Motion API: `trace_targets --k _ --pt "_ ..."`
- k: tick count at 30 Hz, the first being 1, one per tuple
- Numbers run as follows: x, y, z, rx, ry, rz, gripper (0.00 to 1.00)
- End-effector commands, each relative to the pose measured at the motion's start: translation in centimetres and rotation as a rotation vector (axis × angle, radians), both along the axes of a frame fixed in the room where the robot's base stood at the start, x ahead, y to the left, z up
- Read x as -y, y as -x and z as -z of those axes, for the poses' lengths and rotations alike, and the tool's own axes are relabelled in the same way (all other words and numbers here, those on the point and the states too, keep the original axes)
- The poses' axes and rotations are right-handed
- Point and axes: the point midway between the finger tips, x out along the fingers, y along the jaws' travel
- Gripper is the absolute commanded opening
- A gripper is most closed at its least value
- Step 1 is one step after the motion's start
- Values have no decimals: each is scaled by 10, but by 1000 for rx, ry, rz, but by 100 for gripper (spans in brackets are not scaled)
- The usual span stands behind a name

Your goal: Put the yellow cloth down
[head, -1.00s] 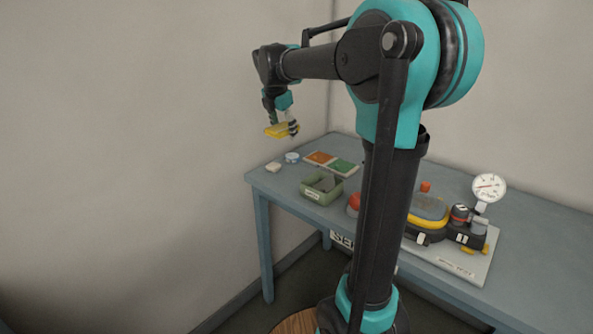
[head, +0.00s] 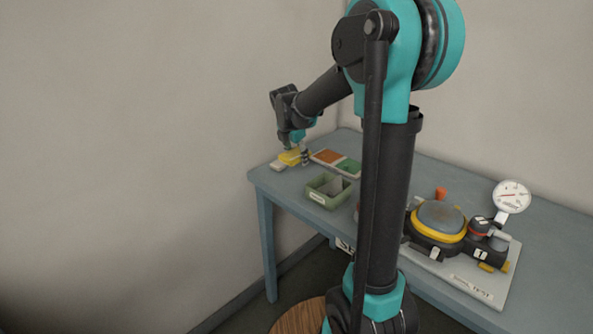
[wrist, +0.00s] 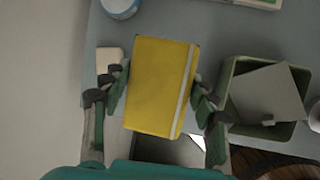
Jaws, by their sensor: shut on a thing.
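The yellow cloth (wrist: 158,85) is a flat yellow block with a pale stripe along its right side in the wrist view. My gripper (wrist: 160,95) is shut on it, with one finger at each side. In the head view the cloth (head: 290,157) is in my gripper (head: 298,150), low over the far left end of the table. I cannot tell whether the cloth touches the tabletop.
A small white block (head: 277,166) lies beside the cloth. A green bin (wrist: 228,105) holding a grey piece stands to the right. An orange and green card (head: 328,157) lies behind. A dial gauge device (head: 440,222) stands further right. A blue-white round item (wrist: 120,8) is near.

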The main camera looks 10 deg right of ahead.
Motion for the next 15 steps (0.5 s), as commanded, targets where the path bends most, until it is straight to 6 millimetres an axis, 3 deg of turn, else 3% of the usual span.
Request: trace_targets --k 3,8,15 --pt "0 0 18 0 0 0 13" --pt "0 0 28 0 0 0 13" --pt "0 0 59 0 0 0 13"
